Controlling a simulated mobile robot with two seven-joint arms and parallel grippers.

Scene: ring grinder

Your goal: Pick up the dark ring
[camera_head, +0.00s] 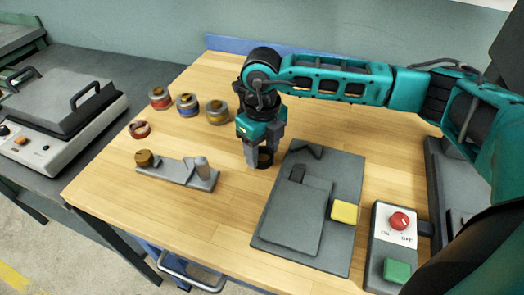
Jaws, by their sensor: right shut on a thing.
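The dark ring (265,157) is at the fingertips of my right gripper (258,155), near the middle of the wooden table. My right gripper points down and is shut on the ring. The fingers cover part of the ring, and I cannot tell whether it touches the table top. My left gripper is not in view.
A grey fixture (178,174) with a brass knob and a grey post stands left of the gripper. A grey plate (335,185) with a yellow block (344,212) and a control box (393,245) lie right.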

